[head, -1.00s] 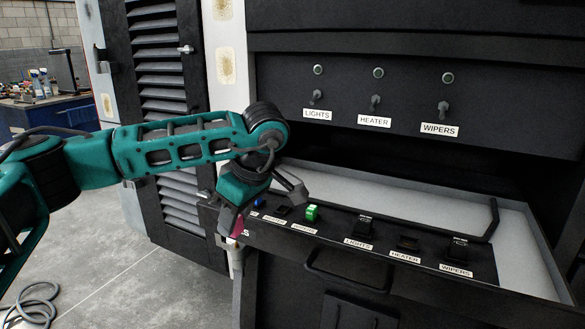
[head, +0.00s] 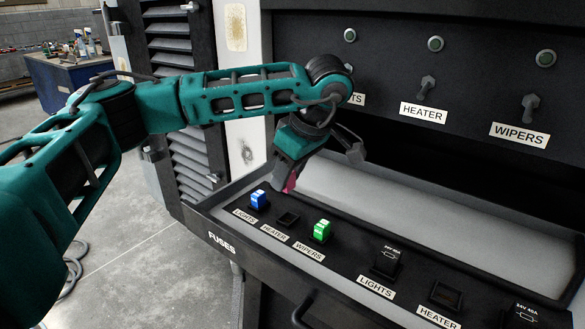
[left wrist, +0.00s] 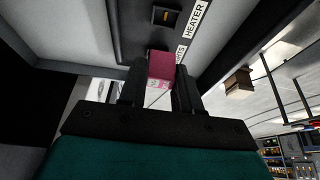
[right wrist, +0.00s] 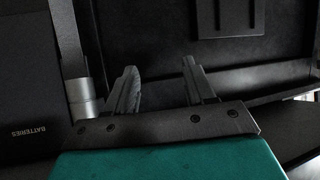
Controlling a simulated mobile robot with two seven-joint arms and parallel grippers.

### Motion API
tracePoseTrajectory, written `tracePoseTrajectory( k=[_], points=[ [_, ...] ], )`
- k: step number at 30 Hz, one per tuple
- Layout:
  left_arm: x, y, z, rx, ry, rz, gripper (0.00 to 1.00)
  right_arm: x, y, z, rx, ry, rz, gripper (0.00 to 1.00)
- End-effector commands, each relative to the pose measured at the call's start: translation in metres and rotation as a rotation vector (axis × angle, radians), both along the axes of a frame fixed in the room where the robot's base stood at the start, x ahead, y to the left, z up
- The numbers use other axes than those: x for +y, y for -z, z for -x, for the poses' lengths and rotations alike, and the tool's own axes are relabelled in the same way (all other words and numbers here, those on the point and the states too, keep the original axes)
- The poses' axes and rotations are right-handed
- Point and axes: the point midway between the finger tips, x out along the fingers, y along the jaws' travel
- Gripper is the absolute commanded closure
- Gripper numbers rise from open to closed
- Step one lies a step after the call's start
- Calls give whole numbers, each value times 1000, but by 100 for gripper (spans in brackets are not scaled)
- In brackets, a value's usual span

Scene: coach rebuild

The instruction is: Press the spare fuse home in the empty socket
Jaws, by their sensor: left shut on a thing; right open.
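The spare fuse, a pink block (left wrist: 160,68), is between the fingers of my left gripper (left wrist: 158,90), which is shut on it. In the head view only a sliver of the fuse (head: 290,184) shows below my left gripper (head: 288,175), above the panel behind the fuse row. The empty socket (head: 288,219) is the HEATER one, between the blue LIGHTS fuse (head: 259,199) and the green WIPERS fuse (head: 322,230). In the left wrist view a HEATER socket (left wrist: 167,16) lies beyond the fuse, apart from it. My right gripper (right wrist: 158,82) is open and empty.
An open socket, also labelled HEATER (head: 446,294), sits farther right between the LIGHTS relay (head: 388,262) and the WIPERS relay (head: 522,316). Toggle switches (head: 426,88) stand on the upright panel behind. The right wrist view shows dark panels and a BATTERIES label (right wrist: 27,132).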

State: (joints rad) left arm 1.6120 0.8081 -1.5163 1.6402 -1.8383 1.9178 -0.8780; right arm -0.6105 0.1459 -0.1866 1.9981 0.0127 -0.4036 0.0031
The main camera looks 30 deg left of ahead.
Motion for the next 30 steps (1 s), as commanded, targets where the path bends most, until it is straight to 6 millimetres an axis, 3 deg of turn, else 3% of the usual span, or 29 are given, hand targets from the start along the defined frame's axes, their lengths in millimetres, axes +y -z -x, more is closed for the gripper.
tracePoseTrajectory(
  k=[9,21,30],
  points=[
    [0,24,0,0,0,0,96,7,15,1,11,-6,-15,46],
    [0,54,0,0,0,0,96,17,14,-11,-15,-28,-31,46],
    [0,62,0,-1,0,0,96,15,19,-10,-11,-32,-24,46]
  ],
)
